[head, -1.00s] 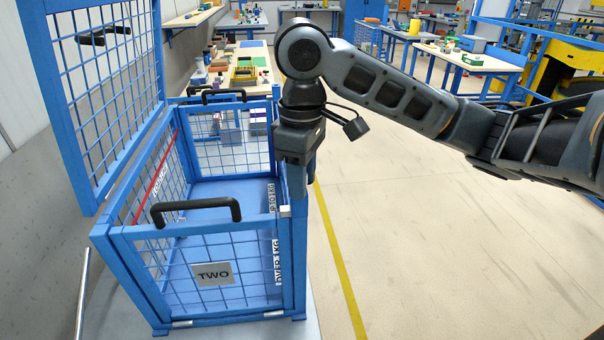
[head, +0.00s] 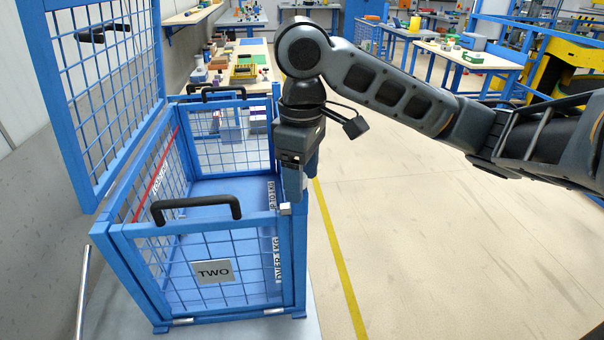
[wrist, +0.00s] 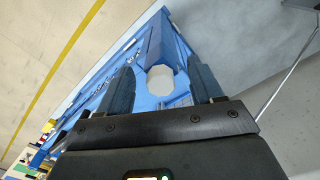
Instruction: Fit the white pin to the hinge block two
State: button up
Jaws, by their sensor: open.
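A pale, many-sided face, probably the head of the white pin (wrist: 160,82), shows between my fingers in the wrist view. It lies against blue metal at the cage corner. I cannot tell how deep it sits. My gripper (head: 300,192) is open and points down at the near right corner post of the blue cage marked TWO (head: 133,232). In the wrist view its two dark fingers (wrist: 162,88) stand on either side of the pale face, with gaps showing. The hinge block cannot be made out clearly; fingers and arm hide part of the corner in the head view.
The cage's mesh lid (head: 157,60) stands raised at the left. A black handle (head: 197,203) tops the front panel. A long workbench (head: 262,62) with small parts lies behind. The floor (head: 440,230) to the right is clear beyond a yellow line (head: 340,265).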

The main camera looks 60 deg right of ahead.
jog(key=shift+o, duration=0.3)
jog(key=shift+r, duration=3.9)
jog(key=shift+a, duration=0.1)
